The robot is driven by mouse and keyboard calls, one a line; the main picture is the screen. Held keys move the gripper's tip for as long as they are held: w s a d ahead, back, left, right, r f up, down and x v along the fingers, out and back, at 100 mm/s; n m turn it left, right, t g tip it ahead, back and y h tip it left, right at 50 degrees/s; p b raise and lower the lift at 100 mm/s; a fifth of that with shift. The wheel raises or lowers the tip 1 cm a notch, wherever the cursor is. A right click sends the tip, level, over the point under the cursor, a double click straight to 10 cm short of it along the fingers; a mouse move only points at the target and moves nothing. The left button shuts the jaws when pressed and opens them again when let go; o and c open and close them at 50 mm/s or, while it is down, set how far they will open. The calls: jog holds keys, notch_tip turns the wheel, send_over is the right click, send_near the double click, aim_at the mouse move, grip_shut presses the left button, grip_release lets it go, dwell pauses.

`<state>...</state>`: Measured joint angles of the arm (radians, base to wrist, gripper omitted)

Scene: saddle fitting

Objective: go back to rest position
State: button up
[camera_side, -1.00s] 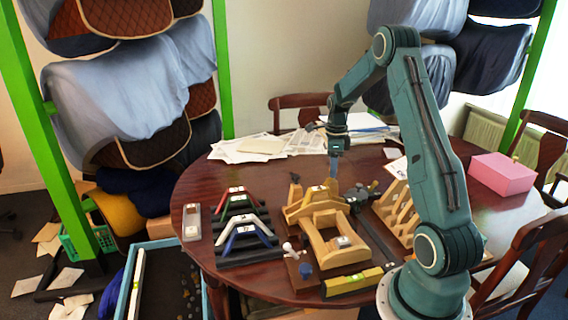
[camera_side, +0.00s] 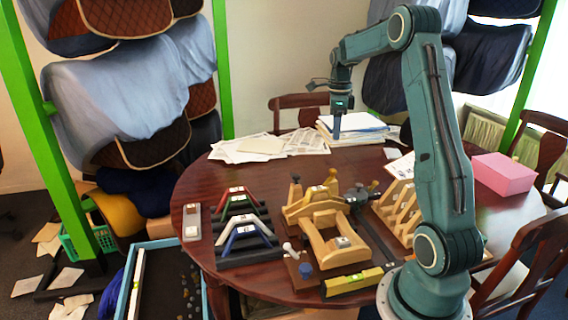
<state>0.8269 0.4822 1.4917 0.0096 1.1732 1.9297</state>
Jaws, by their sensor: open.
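My gripper (camera_side: 336,134) hangs above the back of the round wooden table (camera_side: 200,178), in front of the paper stack. It points down with nothing seen between its fingers. The fingers are small and overlap in this view. My arm rises from its base at the table's front right and bends over at the top. Below and in front of the gripper, a yellow wooden saddle fixture (camera_side: 338,250) stands on the table, apart from it.
Coloured angled gullet pieces (camera_side: 245,236) stand left of the fixture. A wooden slotted rack (camera_side: 398,212) and a pink box (camera_side: 503,174) are to the right. A paper stack (camera_side: 352,124) and loose sheets (camera_side: 262,146) lie at the back. A yellow level (camera_side: 352,281) lies at the front.

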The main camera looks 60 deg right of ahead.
jog(key=shift+r, duration=0.35)
jog(key=s+a+r+n+t+h, duration=0.1)
jog(key=a+r+n, duration=0.4)
jog(key=a+n, duration=0.45)
jog(key=s+a+r+n+t, duration=0.1)
jog(key=a+r+n, duration=0.4)
jog(key=a, duration=0.8)
jog(key=s+a+f+n+t+y, duration=0.1)
jog(key=s+a+f+n+t, duration=0.2)
jog(key=s+a+n, duration=1)
jog(key=shift+s+a+f+n+t, duration=0.3)
jog(key=shift+a+f+n, duration=0.15)
jog(key=shift+n, duration=1.6)
jog(key=shift+c, duration=0.3)
